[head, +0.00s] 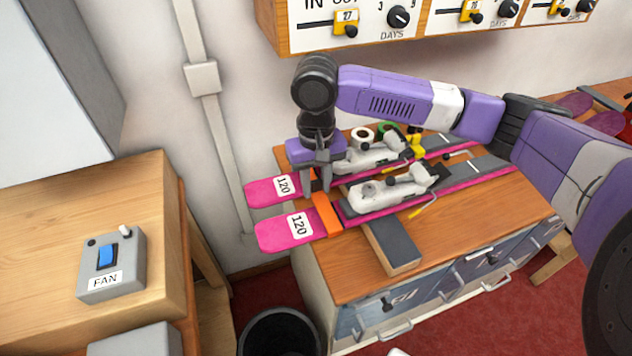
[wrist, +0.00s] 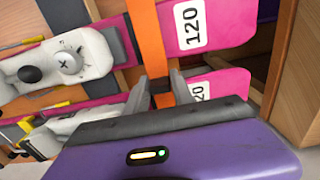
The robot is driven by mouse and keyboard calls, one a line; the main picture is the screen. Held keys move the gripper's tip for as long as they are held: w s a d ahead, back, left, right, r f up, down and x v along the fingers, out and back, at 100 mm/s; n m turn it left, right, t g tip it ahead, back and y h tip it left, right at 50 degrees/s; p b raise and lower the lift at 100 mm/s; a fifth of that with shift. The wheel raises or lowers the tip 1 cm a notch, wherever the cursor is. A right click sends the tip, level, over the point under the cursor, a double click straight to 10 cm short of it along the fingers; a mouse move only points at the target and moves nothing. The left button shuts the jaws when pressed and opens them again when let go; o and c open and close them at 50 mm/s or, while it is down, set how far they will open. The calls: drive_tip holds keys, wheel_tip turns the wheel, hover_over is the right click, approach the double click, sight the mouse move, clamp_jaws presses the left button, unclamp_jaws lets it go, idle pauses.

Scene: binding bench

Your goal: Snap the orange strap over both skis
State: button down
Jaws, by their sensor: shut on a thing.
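Two pink skis marked 120 lie side by side on the bench; the near ski (head: 274,237) and the far ski (head: 260,192) both carry grey-white bindings. The orange strap (head: 327,215) crosses the near ski just behind its label. In the wrist view the strap (wrist: 147,40) runs across that ski to my gripper (wrist: 162,88). My gripper (head: 318,188) points down by the far ski, its fingers shut on the strap. The far end of the strap and any catch are largely hidden by the fingers and the gripper body.
A wooden block with a dark top (head: 392,245) lies under the near ski. Tape rolls (head: 363,134) stand behind the far binding. A fan switch box (head: 111,265) sits on the left cabinet, and a dark bin (head: 279,330) stands on the floor.

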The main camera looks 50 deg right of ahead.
sight(316, 180)
drive_tip(key=shift+f+b, duration=0.4)
drive_tip(key=shift+f, duration=0.5)
drive_tip(key=c, duration=0.5)
unclamp_jaws()
drive_tip(key=shift+r+p, duration=5)
drive_tip(key=shift+r, duration=0.05)
